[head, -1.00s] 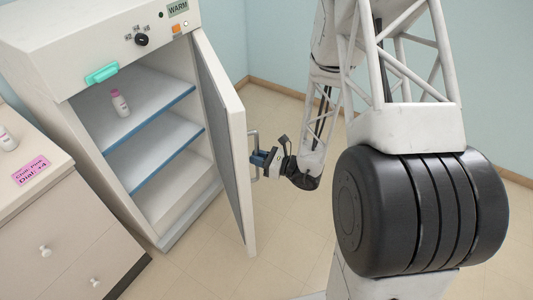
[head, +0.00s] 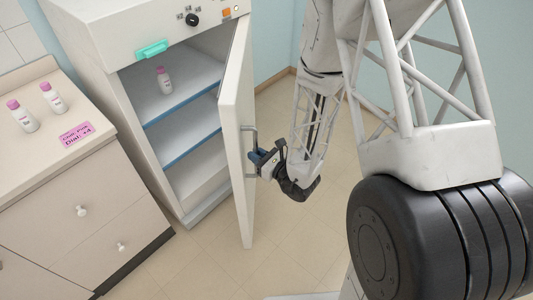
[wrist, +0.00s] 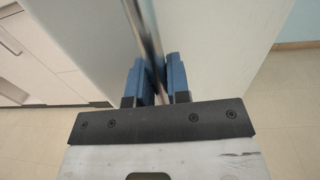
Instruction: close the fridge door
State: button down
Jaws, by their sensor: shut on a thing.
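The fridge (head: 90,25) is a white cabinet with blue-edged shelves at the upper left of the head view. Its door (head: 236,130) is hinged on the right and stands partly open, with the shelves still visible. A metal bar handle (head: 246,172) is on the door's outer face. My gripper (head: 258,163) is at this handle, its blue fingers closed around the bar. In the wrist view my gripper (wrist: 157,85) has the handle bar (wrist: 146,35) between its two blue fingers. The door's face also shows there (wrist: 215,45).
The tiled floor (head: 215,262) before the door is clear.

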aim_at(240, 167)
jog(key=a+m+t+h, duration=0.1)
jog(key=a, duration=0.9)
jog(key=shift+w+m+t+h, duration=0.3)
jog(key=shift+w+t+h, duration=0.05)
jog(key=shift+t+h, duration=0.05)
jog(key=shift+a, duration=0.1)
jog(key=c, duration=1.1)
grip_release()
jog(key=shift+s, duration=0.15)
jog(key=shift+v, duration=3.8)
